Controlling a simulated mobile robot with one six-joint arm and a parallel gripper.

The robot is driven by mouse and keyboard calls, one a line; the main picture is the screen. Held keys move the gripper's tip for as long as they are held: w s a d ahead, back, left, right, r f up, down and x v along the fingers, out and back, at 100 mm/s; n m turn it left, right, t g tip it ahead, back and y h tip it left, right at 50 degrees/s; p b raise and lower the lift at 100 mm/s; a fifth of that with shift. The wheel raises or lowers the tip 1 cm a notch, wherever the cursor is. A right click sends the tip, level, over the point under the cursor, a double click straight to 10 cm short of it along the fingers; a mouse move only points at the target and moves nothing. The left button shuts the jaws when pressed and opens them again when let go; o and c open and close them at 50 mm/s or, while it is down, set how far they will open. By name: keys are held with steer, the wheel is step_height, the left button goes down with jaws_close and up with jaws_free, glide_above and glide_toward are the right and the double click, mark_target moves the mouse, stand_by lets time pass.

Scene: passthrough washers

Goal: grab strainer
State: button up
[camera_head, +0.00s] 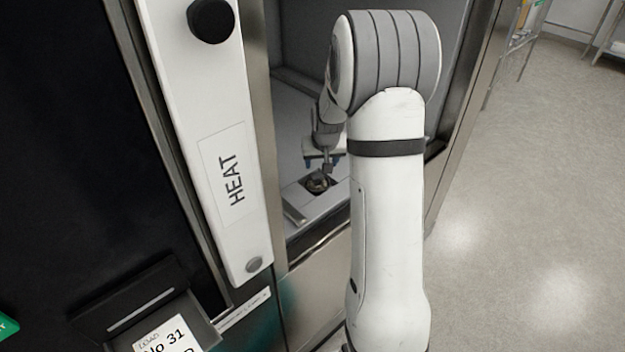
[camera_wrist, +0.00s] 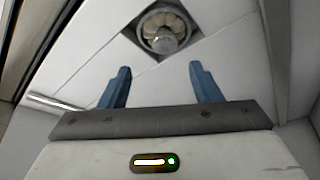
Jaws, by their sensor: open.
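The strainer (camera_wrist: 172,18) appears to be the round, ribbed metal piece with a rounded knob, set in a dark square opening in the light floor. It is near the top of the wrist view. In the head view it is a small round piece (camera_head: 317,184) inside the chamber, partly behind my arm. My gripper (camera_wrist: 159,68) is open, with its two blue fingers spread apart and nothing between them. The fingers point toward the strainer and are apart from it. In the head view my gripper (camera_head: 323,160) shows small, just above the opening.
The washer chamber's grey wall (camera_head: 300,45) stands behind my arm. A white panel marked HEAT (camera_head: 225,180) is on the left, with a black knob (camera_head: 211,20) at its top. Open floor (camera_head: 530,200) lies to the right.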

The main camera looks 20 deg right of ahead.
mark_target(317, 175)
steer(key=x, duration=0.4)
steer(key=a+p+x, duration=0.1)
steer(key=x, duration=0.1)
steer(key=shift+f, duration=0.4)
jaws_close()
